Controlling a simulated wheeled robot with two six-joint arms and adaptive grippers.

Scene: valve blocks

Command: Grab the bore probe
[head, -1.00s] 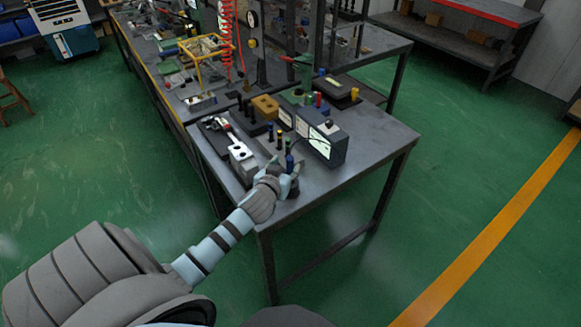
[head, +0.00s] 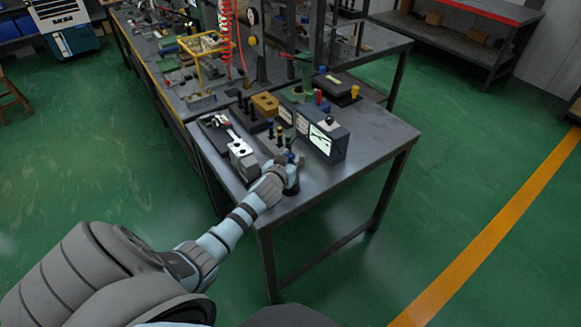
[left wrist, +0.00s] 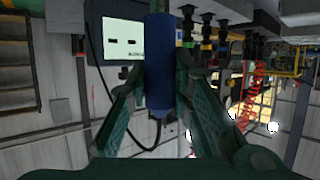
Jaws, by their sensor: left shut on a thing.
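The bore probe shows in the left wrist view as a dark blue cylinder (left wrist: 160,62) between my fingers. In the head view only its small blue top (head: 291,157) shows above my left gripper (head: 290,174). My left gripper, also in the left wrist view (left wrist: 155,88), is shut on the blue cylinder near the table's front corner. The fingers and hand hide its lower part in the head view. A grey box with a lit screen (head: 327,140) stands just behind the gripper. A black cable (left wrist: 100,85) loops below the screen in the left wrist view. My right gripper is not in view.
Coloured-top upright pieces (head: 279,131) stand in a block close behind the gripper. A metal vise-like fixture (head: 242,156) lies to its left. Further back are a tan block (head: 265,103) and a dark plate (head: 337,85). The table's right front (head: 370,150) is clear.

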